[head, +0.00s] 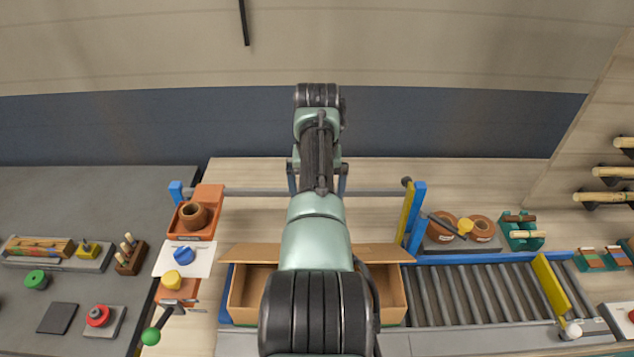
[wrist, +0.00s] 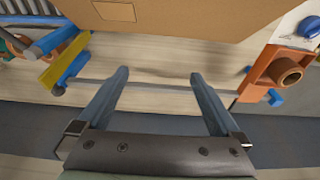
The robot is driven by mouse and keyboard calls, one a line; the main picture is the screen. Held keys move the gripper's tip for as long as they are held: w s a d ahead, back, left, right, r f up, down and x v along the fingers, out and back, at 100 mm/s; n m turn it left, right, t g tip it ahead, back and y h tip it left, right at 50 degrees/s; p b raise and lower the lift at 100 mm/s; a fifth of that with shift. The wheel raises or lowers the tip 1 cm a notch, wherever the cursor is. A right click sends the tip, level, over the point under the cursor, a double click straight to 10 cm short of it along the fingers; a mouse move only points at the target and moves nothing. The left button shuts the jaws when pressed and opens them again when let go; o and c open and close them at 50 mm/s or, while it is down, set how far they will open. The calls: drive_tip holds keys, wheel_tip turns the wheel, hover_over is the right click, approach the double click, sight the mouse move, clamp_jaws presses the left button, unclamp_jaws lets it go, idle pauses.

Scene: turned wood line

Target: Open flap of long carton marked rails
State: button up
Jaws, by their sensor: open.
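A long brown cardboard carton (head: 242,296) stands in the lower middle of the head view, with my arm across its middle. Its top looks open at both visible ends, and a flap (head: 385,252) lies outward along its far edge. In the wrist view, a broad cardboard panel (wrist: 190,18) fills the top and bears a small label (wrist: 114,11), too small to read. My gripper (wrist: 157,72) is open and empty, beyond the carton's far side. Its blue fingers are apart from the panel, with bare wood tabletop between them. The carton's middle is hidden in the head view.
A grey rail (head: 260,192) on blue posts crosses behind the carton. A roller conveyor (head: 480,295) with a yellow bar adjoins on the right. Orange trays (head: 206,200) with a brown ring stand left. The pale tabletop (head: 460,180) behind the rail is clear.

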wheel_tip(320, 180, up, 13)
drive_tip(key=s+b, duration=0.2)
drive_tip(key=b, duration=0.1)
drive_tip(key=shift+s+b, duration=0.2)
drive_tip(key=shift+b, duration=0.2)
drive_tip(key=shift+w+f, duration=0.1)
drive_tip(key=shift+f, duration=0.05)
